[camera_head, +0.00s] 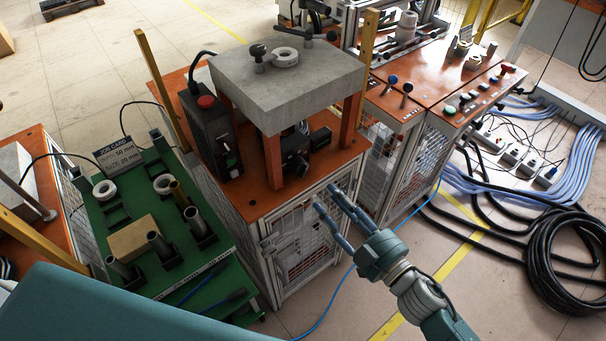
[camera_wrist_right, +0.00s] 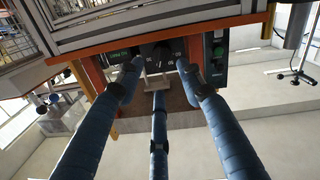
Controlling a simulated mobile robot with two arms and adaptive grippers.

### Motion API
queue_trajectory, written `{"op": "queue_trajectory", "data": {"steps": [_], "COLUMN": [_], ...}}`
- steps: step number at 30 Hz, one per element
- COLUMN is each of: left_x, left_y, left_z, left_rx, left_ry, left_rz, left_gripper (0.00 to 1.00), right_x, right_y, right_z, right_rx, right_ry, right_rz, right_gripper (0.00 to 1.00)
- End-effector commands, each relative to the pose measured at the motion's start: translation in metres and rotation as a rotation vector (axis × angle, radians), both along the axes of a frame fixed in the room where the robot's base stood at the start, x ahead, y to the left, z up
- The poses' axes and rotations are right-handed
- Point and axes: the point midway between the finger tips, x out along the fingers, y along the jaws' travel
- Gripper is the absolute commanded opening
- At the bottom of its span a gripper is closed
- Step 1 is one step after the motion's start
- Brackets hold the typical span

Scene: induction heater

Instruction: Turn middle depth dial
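My right gripper (camera_head: 327,200) has long blue fingers and reaches toward the front of the orange bench, below the grey slab (camera_head: 290,85). In the right wrist view, the gripper (camera_wrist_right: 159,78) has its fingers spread with nothing between them. A black dial (camera_wrist_right: 161,54) on a dark panel shows between the two upper fingertips, with pale markings on both sides; contact cannot be told. In the head view, a black dial unit (camera_head: 296,160) sits under the slab, partly hidden by an orange post. My left gripper is not in view.
Orange posts (camera_head: 273,162) hold up the slab. A black control box with a red button (camera_head: 206,102) stands left of it. A green tray table (camera_head: 152,272) with metal cylinders stands further left. Black cables (camera_head: 560,255) lie on the floor at right.

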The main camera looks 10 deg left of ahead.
Motion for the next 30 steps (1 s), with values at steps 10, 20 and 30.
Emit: {"op": "queue_trajectory", "data": {"steps": [10,20,30], "left_x": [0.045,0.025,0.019], "left_y": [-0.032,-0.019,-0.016], "left_z": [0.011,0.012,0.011], "left_rx": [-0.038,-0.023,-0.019], "left_ry": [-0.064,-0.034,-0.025], "left_rz": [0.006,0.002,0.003], "left_gripper": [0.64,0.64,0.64], "right_x": [0.027,0.061,0.066], "right_y": [0.041,0.08,0.086], "right_z": [0.011,0.009,0.008], "right_rx": [0.01,0.008,0.007], "right_ry": [-0.017,-0.015,-0.013], "right_rz": [0.017,0.016,0.016], "right_gripper": [0.38,0.38,0.38]}}
